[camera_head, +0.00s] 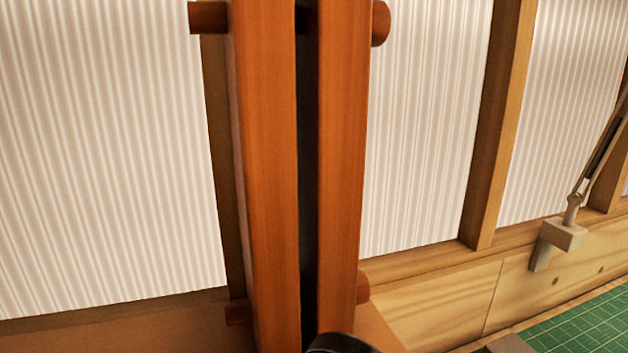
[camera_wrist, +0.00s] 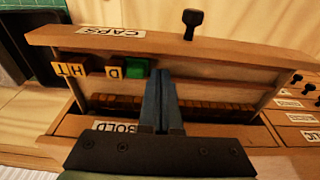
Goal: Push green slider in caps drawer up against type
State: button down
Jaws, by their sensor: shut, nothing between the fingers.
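The caps drawer (camera_wrist: 225,52) is open in the wrist view, with its "CAPS" label and dark knob on the far front wall. Inside, at the left, yellow-faced type blocks (camera_wrist: 70,70) show letters that look like H and T. Another block, which looks like a D (camera_wrist: 113,73), stands to their right across a darker stretch. The green slider (camera_wrist: 137,66) is just right of the D. My gripper (camera_wrist: 159,73) is shut and empty, its blue fingers reaching down right beside the slider. I cannot tell whether they touch. The head view shows neither drawer nor fingers.
A drawer part labelled "BOLD" (camera_wrist: 115,127) lies nearer my gripper, with a row of brown blocks (camera_wrist: 130,104) beyond it. Other knobbed drawers (camera_wrist: 293,103) are at the right. In the head view, a green mat (camera_head: 590,325) and lamp base (camera_head: 562,234) are at the right.

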jog(key=shift+f+b, duration=0.85)
jog(key=shift+b, duration=0.5)
jog(key=shift+r, duration=0.45)
jog(key=shift+w+d+b, duration=0.3)
jog(key=shift+d+b, duration=0.3)
jog(key=shift+d, duration=0.2)
jog(key=shift+w+d+b, duration=0.25)
jog(key=shift+d+b, duration=0.3)
jog(key=shift+d, duration=0.25)
dwell(0.4)
jog(key=shift+s+a+b, duration=0.15)
jog(key=shift+a+b, duration=0.3)
jog(key=shift+b, duration=0.05)
jog(key=shift+r+p, duration=1.4)
jog(key=shift+r, duration=2.1)
